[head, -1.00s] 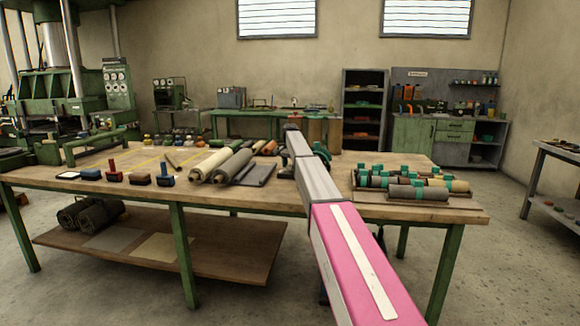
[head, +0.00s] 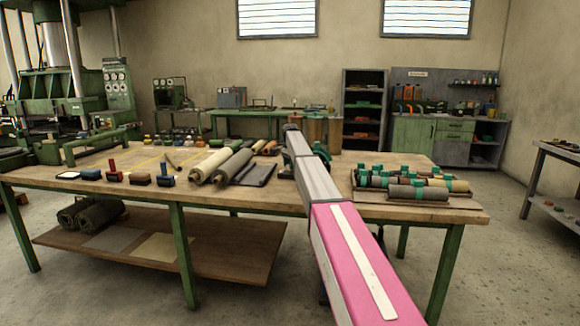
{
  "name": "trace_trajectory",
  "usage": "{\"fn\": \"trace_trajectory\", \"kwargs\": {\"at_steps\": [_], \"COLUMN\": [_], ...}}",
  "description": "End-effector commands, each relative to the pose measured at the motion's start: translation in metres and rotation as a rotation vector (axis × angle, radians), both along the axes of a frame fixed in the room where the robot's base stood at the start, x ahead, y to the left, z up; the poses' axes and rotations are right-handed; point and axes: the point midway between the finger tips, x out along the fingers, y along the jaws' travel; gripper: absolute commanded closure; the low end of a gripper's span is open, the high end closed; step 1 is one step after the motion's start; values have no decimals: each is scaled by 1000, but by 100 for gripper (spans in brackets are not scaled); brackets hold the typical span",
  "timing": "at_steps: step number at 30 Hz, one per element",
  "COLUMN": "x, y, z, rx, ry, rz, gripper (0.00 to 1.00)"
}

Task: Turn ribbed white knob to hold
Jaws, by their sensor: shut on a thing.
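I cannot pick out a ribbed white knob; at this distance any knob is too small to tell. My arm, pink near me and grey beyond, reaches forward over the right half of the workbench (head: 250,202). Its far end points toward the back of the room, and my gripper does not show past it. Dials show on the panel of the green press (head: 118,84) at the left and on a small green machine (head: 170,92) at the back, but I cannot make out their controls.
On the workbench lie dark and pale sheet rolls (head: 213,164), several small hand tools, and a tray of rolls with green clamps (head: 418,190) to the right of my arm. A back bench (head: 262,113) and a dark shelf rack (head: 364,108) stand behind.

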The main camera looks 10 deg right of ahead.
Motion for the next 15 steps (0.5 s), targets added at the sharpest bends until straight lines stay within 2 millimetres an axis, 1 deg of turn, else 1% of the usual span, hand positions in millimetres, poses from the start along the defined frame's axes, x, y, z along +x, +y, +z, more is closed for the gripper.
{"fn": "trace_trajectory", "kwargs": {"at_steps": [8,9,11,12,15], "x": [1,1,1,1,0], "y": [0,0,0,0,0], "z": [1,1,1,1,0], "rx": [0,0,0,0,0], "ry": [-2,-2,-1,-1,-1], "rz": [-3,-3,-2,-2,-2], "gripper": [74,47,28,25,25]}}
